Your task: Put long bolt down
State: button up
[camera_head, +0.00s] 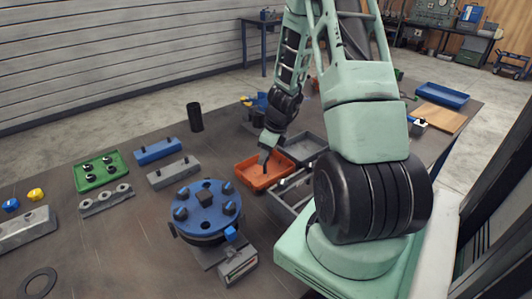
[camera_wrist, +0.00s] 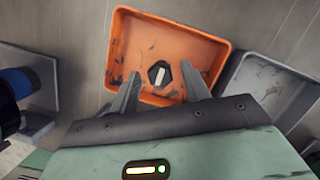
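The long bolt (camera_wrist: 160,74) shows in the wrist view as a dark hexagonal head with a pale centre, seen end-on over the orange tray (camera_wrist: 200,40). My gripper (camera_wrist: 161,72) has its two fingers spread, one on each side of the bolt head, with a visible gap on both sides. The bolt's shank is hidden under its head. In the head view my gripper (camera_head: 266,157) points down into the same orange tray (camera_head: 257,180). The bolt cannot be made out clearly there.
A grey tray (camera_head: 306,145) adjoins the orange one. A blue round flange (camera_head: 207,208) with several bolts stands at the front left. A green tray (camera_head: 100,170), a blue block (camera_head: 157,150), a grey block (camera_head: 173,172) and a black cylinder (camera_head: 195,117) are further left.

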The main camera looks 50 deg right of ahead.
jog(key=shift+r, duration=0.1)
jog(key=shift+r, duration=0.25)
jog(key=p+v, duration=0.2)
jog(key=v, duration=1)
jog(key=w+a+r+n+g+y, duration=0.1)
jog(key=a+r+n, duration=0.2)
jog(key=a+n, duration=0.9)
jog(key=w+a+r+n+g+y, duration=0.15)
jog(key=a+n, duration=0.55)
jog(key=a, duration=0.9)
jog(key=s+a+r+n+h, duration=0.2)
jog(key=s+a+r+n, duration=0.1)
jog(key=s+a+n, duration=1.2)
jog(key=s+n, duration=0.2)
jog(key=n, duration=0.4)
jog(key=shift+r+n+h, duration=0.2)
jog(key=shift+n+h, duration=0.1)
jog(key=shift+h, duration=0.05)
jog(key=shift+s+g, duration=0.1)
jog(key=shift+g, duration=0.15)
